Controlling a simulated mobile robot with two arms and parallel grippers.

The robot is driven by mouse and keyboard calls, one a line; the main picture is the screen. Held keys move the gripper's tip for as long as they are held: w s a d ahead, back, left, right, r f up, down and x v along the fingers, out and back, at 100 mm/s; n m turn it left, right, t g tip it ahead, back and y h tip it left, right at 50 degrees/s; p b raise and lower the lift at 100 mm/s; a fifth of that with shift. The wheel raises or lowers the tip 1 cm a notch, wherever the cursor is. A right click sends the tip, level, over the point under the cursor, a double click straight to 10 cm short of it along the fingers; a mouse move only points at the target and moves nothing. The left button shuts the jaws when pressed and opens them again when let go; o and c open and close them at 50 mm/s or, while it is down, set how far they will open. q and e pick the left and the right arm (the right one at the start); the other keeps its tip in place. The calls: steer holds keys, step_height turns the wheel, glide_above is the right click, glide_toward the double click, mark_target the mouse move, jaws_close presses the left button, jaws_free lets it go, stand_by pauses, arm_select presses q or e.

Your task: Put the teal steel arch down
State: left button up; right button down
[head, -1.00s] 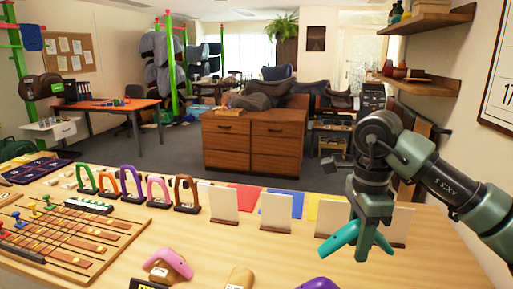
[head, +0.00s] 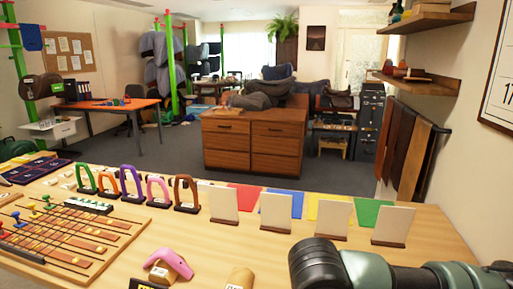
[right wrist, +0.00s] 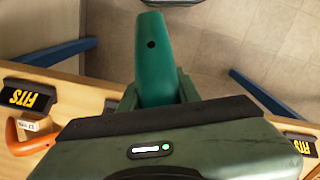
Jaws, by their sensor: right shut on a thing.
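The teal steel arch (right wrist: 152,50) shows in the right wrist view, with a small dark hole in its near-facing arm. My right gripper (right wrist: 157,92) is shut on it. Floor shows behind the arch there, beyond the wooden table edge. The rest of the arch is hidden behind the gripper body. In the head view only my right arm shows, at the bottom right; its gripper and the teal arch are out of that picture. My left gripper is not in view.
A pink arch (head: 169,262) sits on the bench (head: 213,250). Upright cream panels (head: 276,213) stand before coloured mats. Several coloured arches (head: 132,184) stand in a row at left. In the wrist view, an orange arch (right wrist: 14,135) and a black "FITS" block (right wrist: 29,96) lie near the edge.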

steer(key=d+f+m, duration=0.1)
steer(key=d, duration=1)
steer(key=shift+w+d+f+m, duration=0.2)
steer(key=shift+w+f+m, duration=0.15)
steer(key=shift+f+m, duration=0.05)
steer(key=shift+f, duration=0.1)
